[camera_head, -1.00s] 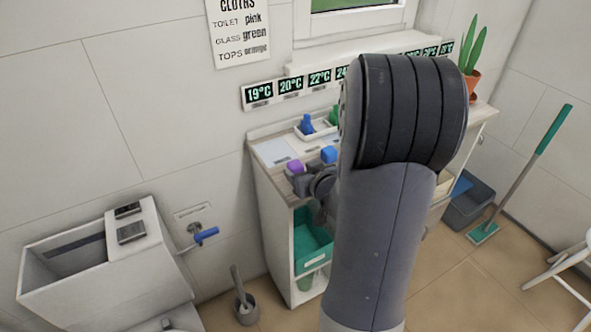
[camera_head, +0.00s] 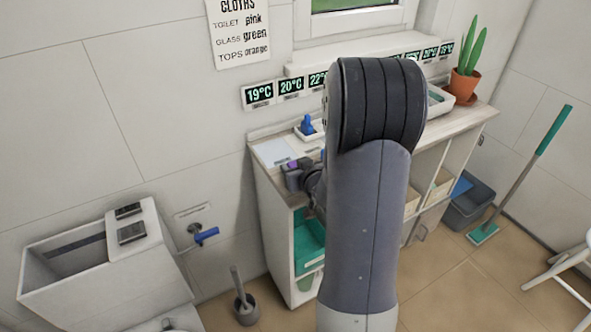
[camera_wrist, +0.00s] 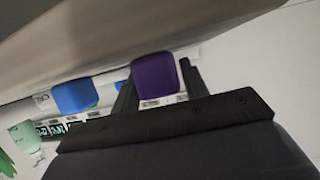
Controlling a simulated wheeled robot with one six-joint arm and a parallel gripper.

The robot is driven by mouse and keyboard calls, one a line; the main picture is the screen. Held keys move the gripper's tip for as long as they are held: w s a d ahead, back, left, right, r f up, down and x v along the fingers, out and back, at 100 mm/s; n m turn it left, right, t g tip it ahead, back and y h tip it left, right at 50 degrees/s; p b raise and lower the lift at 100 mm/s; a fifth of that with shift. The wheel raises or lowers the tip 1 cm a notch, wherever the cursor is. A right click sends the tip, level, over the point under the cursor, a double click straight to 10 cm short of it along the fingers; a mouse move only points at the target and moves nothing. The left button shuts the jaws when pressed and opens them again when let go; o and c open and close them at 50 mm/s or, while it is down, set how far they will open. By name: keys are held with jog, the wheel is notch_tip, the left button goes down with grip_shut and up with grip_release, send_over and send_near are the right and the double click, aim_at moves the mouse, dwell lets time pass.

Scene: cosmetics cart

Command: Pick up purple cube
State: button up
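The purple cube (camera_wrist: 155,77) shows in the wrist view between the two dark fingers of my gripper (camera_wrist: 158,88). One finger stands close by each side of it. The fingers look open around the cube, and I cannot tell whether either touches it. In the head view only a small part of the purple cube (camera_head: 293,164) shows on the left end of the cart top (camera_head: 270,150), mostly covered by my gripper (camera_head: 296,174).
A blue cube (camera_wrist: 74,96) lies beside the purple one in the wrist view, with a pale green thing (camera_wrist: 27,137) farther off. Temperature displays (camera_head: 291,85) line the wall. My arm hides the cart's middle.

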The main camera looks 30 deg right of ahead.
jog(key=c, duration=0.6)
jog(key=shift+r, duration=0.1)
